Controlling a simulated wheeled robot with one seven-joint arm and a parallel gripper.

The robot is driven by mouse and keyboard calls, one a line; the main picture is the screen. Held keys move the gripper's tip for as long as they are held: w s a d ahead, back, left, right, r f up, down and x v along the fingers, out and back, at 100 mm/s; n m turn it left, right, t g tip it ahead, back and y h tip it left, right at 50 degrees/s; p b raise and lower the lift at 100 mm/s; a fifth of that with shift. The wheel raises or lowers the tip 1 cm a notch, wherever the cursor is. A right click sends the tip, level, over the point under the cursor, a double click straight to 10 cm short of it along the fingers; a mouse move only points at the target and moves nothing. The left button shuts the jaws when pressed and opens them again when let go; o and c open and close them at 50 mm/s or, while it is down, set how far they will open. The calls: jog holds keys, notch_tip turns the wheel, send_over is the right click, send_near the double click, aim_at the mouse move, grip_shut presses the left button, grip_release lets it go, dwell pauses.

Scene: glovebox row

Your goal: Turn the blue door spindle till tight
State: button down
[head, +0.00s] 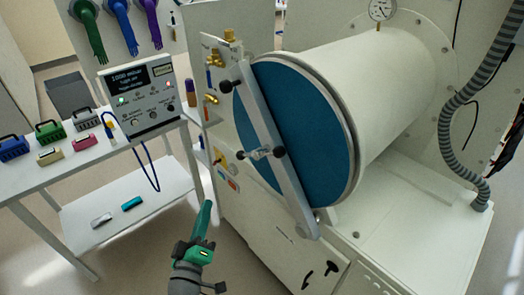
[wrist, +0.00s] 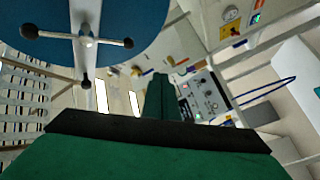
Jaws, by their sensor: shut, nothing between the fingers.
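The round blue door (head: 320,130) closes the end of a white cylinder, with a pale bar (head: 270,135) lying diagonally across it. The spindle (head: 263,153) sits at the middle of the bar, a metal handle with black knobs. My green gripper (head: 205,212) is low and left of the door, apart from the spindle, fingers together and empty. Its fingers also show in the wrist view (wrist: 158,92), pointing past the spindle toward the control box.
A control box (head: 140,93) stands on a white table at left with several small coloured cases. Gloves (head: 122,22) hang behind it. A panel with brass valves (head: 211,98) is beside the door. A grey ribbed hose (head: 450,125) hangs at right. Open floor lies around my gripper.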

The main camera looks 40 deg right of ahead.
jog(key=d+r+m+g+h, duration=0.4)
jog(key=r+m+g+h, duration=0.1)
jog(key=r, duration=0.6)
notch_tip(320, 180, up, 9)
jog(key=m+g+h, duration=0.1)
jog(key=m+g, duration=0.5)
send_over(258, 154)
jog(key=s, duration=0.2)
jog(key=shift+s+a+f, duration=0.4)
jog(key=shift+s+f, duration=0.05)
jog(key=shift+f, duration=0.3)
jog(key=shift+s+a+f, duration=0.35)
jog(key=shift+s+f, duration=0.05)
jog(key=shift+f, duration=0.3)
jog(key=shift+d, duration=0.1)
